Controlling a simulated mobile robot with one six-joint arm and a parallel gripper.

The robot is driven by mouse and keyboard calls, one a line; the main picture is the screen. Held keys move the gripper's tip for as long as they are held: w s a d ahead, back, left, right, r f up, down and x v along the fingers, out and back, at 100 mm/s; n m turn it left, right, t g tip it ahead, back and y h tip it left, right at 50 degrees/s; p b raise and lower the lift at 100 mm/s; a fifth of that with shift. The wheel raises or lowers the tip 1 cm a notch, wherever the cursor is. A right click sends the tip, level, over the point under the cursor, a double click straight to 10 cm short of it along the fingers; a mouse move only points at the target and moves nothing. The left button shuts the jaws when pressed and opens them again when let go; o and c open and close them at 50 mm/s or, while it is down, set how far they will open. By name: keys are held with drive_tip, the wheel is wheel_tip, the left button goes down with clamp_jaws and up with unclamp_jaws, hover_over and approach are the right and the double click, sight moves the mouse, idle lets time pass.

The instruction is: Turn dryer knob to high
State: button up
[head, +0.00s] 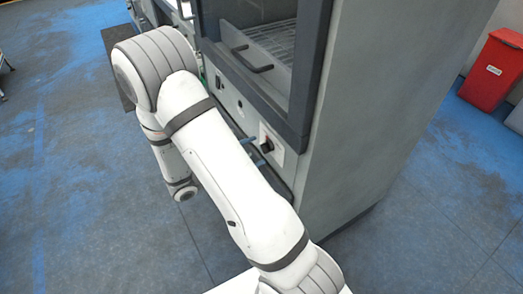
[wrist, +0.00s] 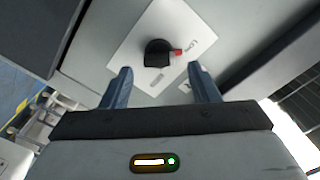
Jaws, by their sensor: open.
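The dryer (head: 365,100) is a tall grey cabinet. Its black knob (wrist: 158,53) sits on a white plate (wrist: 125,59) on the front panel, with a small red mark beside the knob at its right. The knob also shows in the head view (head: 267,146), low on the dryer's front. My gripper (wrist: 160,72) is open, its two blue fingers apart on either side of the knob's line, with the knob between and beyond the tips. The fingers do not visibly touch the knob. In the head view my arm hides most of the gripper. The plate's lettering is too small to read.
The dryer's dark-framed window door (head: 315,60) with a handle (head: 252,58) is above the knob. A red bin (head: 492,72) stands at the far right. The blue-grey floor (head: 430,215) is open to the right of the dryer and at the left.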

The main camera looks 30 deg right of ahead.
sight(262, 149)
drive_tip(key=shift+d, duration=1.5)
drive_tip(key=shift+c, duration=0.2)
drive_tip(key=c, duration=0.9)
